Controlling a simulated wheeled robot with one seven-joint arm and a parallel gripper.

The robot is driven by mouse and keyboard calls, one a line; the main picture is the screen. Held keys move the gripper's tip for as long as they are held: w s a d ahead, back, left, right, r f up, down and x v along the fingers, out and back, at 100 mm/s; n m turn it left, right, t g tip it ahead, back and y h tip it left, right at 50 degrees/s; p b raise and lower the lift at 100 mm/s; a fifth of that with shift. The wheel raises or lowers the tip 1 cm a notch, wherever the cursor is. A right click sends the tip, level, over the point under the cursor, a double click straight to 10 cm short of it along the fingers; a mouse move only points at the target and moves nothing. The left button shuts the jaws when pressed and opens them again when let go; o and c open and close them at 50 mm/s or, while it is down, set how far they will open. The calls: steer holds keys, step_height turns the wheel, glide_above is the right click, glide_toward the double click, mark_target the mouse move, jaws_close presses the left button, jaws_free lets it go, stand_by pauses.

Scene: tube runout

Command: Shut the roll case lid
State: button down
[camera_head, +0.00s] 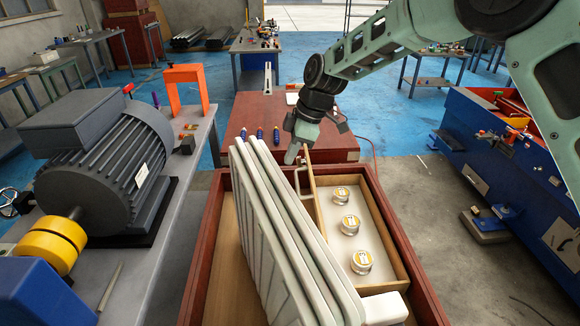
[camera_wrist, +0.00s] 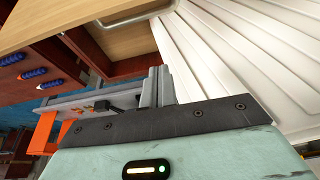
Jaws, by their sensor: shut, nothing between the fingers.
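The roll case (camera_head: 388,240) is a wooden box with a pale inside, holding three spools (camera_head: 350,224) with yellow labels. Its lid (camera_head: 313,185) appears as a thin wooden panel standing up along the case's left side, seen nearly edge-on, so the case is open. A pale handle (camera_head: 298,178) shows on the lid's left side. My gripper (camera_head: 291,155) is shut and empty at the lid's far end, just to its left. I cannot tell whether they touch. The shut fingers show in the wrist view (camera_wrist: 158,86), below a wooden panel (camera_wrist: 90,14) with a handle.
White ribbed panels (camera_head: 262,215) lean in the red-brown drawer (camera_head: 192,282), left of the case. A white block (camera_head: 386,308) sits at the case's near end. A motor (camera_head: 105,150) stands on the left bench. Small blue items (camera_head: 260,134) stand on the red-brown top beyond.

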step_height(320, 180, down, 9)
steer(key=p, duration=0.6)
steer(key=shift+d, duration=0.35)
steer(key=shift+d+f, duration=0.1)
